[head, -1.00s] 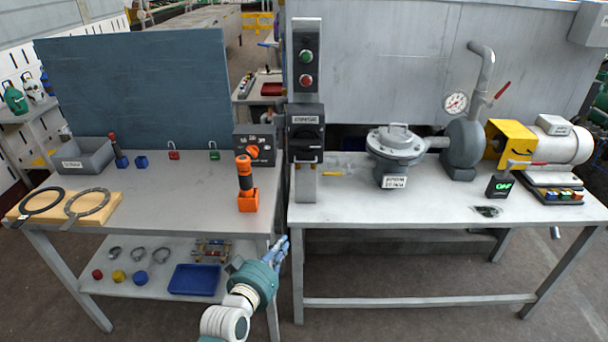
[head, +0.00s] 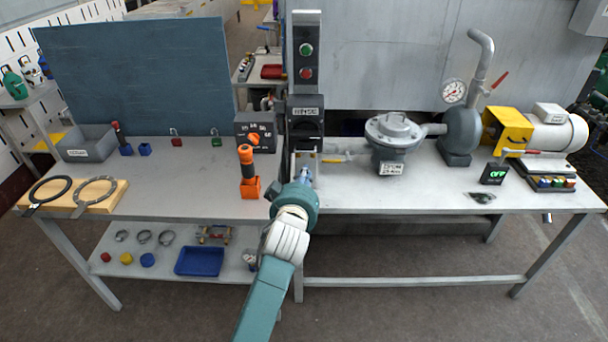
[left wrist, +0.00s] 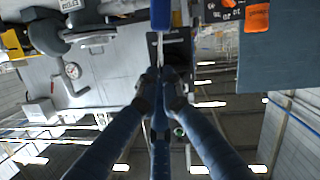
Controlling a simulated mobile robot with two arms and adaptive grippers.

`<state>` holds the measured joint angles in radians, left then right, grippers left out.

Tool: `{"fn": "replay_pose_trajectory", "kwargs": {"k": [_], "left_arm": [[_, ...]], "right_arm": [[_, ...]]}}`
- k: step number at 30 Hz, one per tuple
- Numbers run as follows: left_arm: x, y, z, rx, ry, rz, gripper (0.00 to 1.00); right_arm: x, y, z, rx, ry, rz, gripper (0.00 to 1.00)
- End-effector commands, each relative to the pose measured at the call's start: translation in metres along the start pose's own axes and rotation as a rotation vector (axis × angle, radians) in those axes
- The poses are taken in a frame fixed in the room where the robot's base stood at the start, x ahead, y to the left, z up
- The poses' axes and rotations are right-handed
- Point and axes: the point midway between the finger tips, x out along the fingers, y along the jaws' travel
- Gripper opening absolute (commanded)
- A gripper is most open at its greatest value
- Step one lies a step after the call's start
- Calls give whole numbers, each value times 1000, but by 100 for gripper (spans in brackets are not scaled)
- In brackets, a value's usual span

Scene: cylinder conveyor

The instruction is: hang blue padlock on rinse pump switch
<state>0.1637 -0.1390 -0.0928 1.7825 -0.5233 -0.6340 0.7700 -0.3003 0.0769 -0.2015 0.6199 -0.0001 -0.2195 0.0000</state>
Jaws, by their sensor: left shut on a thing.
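My left gripper (head: 304,174) is in front of the black switch box (head: 305,112) on the grey post, below its face. In the left wrist view its fingers (left wrist: 160,76) are shut on the thin metal shackle of the blue padlock (left wrist: 160,15), whose body is at the top edge. The black switch box (left wrist: 174,52) shows behind the shackle there. I cannot tell whether the padlock touches the switch. The switch label is too small to read surely. In the head view my gripper hides most of the padlock. My right gripper is not in view.
An orange-handled tool (head: 248,172) and a box with an orange knob (head: 256,134) stand left of the post. A grey valve (head: 393,132) and a pump (head: 460,135) stand to the right. Red (head: 177,139) and green (head: 215,139) padlocks are on the left table.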

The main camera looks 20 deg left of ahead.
Motion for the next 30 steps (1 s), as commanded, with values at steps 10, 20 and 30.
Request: {"fn": "replay_pose_trajectory", "kwargs": {"k": [10, 20, 30], "left_arm": [[24, -1, -6, 2, 4, 2, 0], [56, -2, -12, 3, 3, 1, 0], [86, -2, -20, 2, 2, 2, 0]], "right_arm": [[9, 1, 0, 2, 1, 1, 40], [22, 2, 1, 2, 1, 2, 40], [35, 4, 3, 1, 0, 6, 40]]}}
